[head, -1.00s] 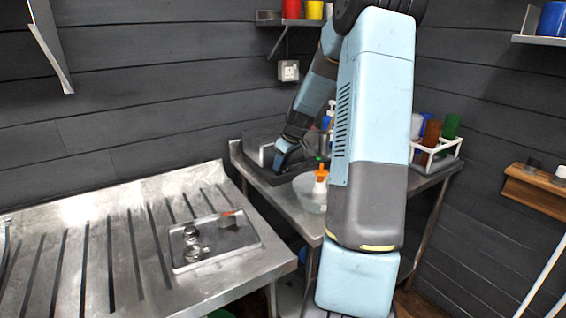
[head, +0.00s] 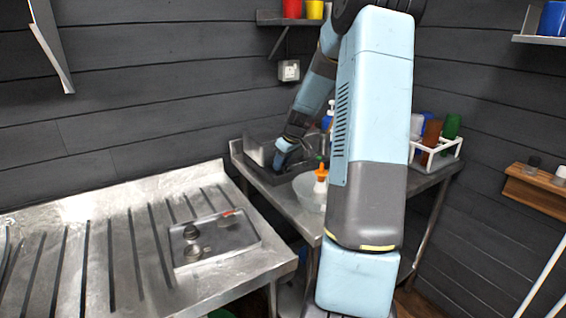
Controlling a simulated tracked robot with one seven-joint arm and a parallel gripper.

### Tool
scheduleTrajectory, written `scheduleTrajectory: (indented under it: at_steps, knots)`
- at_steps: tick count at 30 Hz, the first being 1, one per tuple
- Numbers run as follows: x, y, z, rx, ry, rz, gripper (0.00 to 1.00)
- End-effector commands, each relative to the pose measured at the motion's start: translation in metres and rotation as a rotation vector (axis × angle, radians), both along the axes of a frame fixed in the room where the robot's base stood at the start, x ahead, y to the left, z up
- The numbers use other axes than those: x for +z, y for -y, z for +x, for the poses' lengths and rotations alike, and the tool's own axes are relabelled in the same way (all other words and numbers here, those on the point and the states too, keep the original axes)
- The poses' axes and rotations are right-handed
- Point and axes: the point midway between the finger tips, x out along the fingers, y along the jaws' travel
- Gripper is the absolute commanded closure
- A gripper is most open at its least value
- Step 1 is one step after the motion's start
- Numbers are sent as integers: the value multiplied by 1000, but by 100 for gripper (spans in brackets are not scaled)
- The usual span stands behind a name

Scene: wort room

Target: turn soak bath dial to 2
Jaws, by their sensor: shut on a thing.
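The soak bath (head: 259,152) is the grey metal box on the steel counter at the back, against the wall. My gripper (head: 279,166) is down at its front right side, pointing down and to the left. The jaws are small in this view and seem closed at the bath's dial. The dial is hidden behind the gripper, so its setting and marks cannot be read.
A white rack (head: 443,158) holds several coloured bottles. A wall socket (head: 289,71) is above.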

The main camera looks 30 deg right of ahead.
Motion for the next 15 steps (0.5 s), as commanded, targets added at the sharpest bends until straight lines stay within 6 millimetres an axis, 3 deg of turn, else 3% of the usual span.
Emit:
scheduleTrajectory:
  at_steps: [15]
  knots:
    - [1, -2, 0, -239, 3, -3, 95]
